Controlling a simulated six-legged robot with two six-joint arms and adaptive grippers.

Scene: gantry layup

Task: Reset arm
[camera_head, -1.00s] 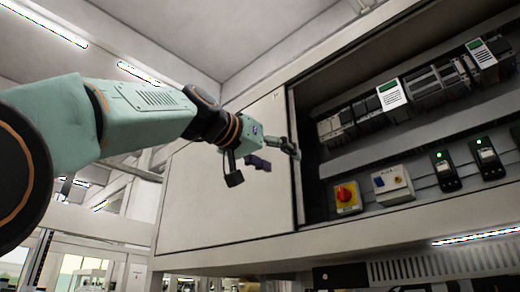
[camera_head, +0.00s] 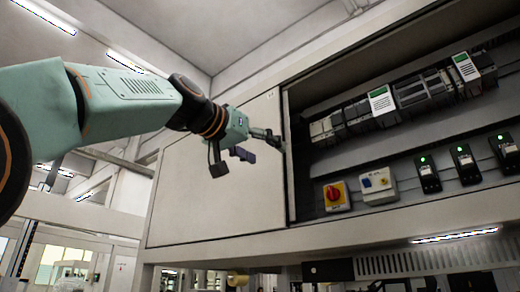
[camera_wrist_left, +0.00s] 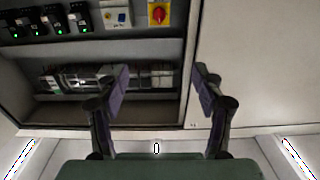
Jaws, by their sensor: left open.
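My left arm comes in from the left in the head view. Its gripper (camera_head: 262,145) is in front of the closed door panel of the cabinet, close to the edge of the open compartment. In the left wrist view the two fingers of the left gripper (camera_wrist_left: 160,95) stand wide apart with nothing between them. Behind the fingers are the cabinet edge and door panel. My right gripper is in neither view.
The open cabinet (camera_head: 240,228) holds a red rotary switch (camera_head: 334,194) on a yellow plate, a grey switch box (camera_head: 379,185), several black modules with green lights (camera_head: 462,162) and a row of control modules (camera_head: 425,92). The room left of the cabinet looks free.

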